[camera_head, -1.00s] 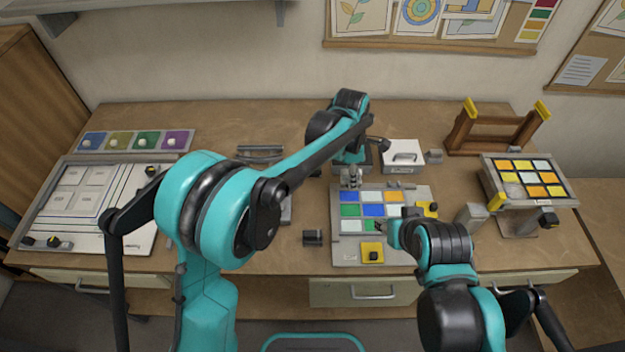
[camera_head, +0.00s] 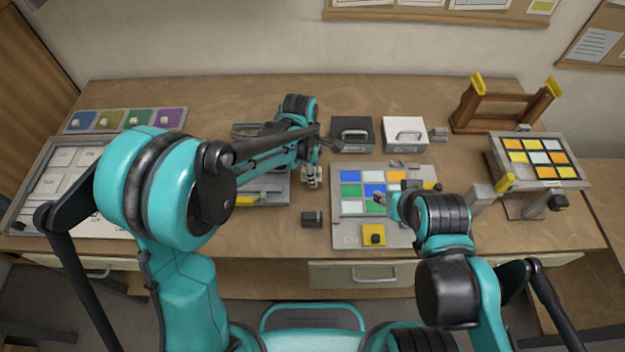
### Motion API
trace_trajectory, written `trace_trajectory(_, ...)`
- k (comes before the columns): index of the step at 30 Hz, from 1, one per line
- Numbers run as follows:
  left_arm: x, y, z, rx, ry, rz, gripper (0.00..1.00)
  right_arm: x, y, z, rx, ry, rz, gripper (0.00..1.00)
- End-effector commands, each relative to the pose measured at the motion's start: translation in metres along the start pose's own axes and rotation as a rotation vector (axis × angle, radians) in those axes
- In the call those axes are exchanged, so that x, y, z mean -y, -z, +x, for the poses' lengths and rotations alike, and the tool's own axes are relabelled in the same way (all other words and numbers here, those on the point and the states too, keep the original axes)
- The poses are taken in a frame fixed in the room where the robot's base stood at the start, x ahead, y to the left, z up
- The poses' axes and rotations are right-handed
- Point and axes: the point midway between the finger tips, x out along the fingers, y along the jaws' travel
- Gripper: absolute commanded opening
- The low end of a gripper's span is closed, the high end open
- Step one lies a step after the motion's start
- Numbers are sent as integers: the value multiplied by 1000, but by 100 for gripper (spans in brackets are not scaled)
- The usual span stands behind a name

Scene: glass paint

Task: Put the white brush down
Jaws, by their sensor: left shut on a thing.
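My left gripper (camera_head: 312,178) points down over the table, between the grey tray at the left and the tile board at the right. It is shut on the white brush, which is too small and too covered by the gripper and arm to make out clearly. My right gripper (camera_head: 379,198) is over the middle of the tile board (camera_head: 345,236); its fingers are too small to tell whether they are open or shut. The grey tray (camera_head: 272,199) is partly hidden behind my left arm.
A black box (camera_head: 352,134) and a white box (camera_head: 404,134) with handles stand behind the board. A dark block (camera_head: 312,219) and a yellow block (camera_head: 374,235) are near the front. A wooden rack (camera_head: 505,108) and a tilted panel (camera_head: 540,158) stand at the right.

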Motion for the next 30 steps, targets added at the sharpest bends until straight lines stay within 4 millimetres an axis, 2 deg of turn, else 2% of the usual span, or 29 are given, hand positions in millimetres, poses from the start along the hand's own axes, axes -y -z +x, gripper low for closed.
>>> trace_trajectory(7, 0, 4, 36, 0, 0, 0, 0, 0, -7, 10, 0, 0, 0, 40)
trace_trajectory(18, 0, 4, 40, 0, 0, 0, 0, 0, -9, 12, 0, 0, 0, 40)
trace_trajectory(19, 0, 4, 40, 0, 0, 0, 37, 0, -9, 12, 0, 0, 0, 40)
trace_trajectory(21, 0, 4, 39, 0, 0, 0, 55, 0, -8, 12, 0, 0, 0, 40)
trace_trajectory(30, 0, 4, 38, 0, 0, 0, 55, 0, -8, 11, 0, 0, 0, 40)
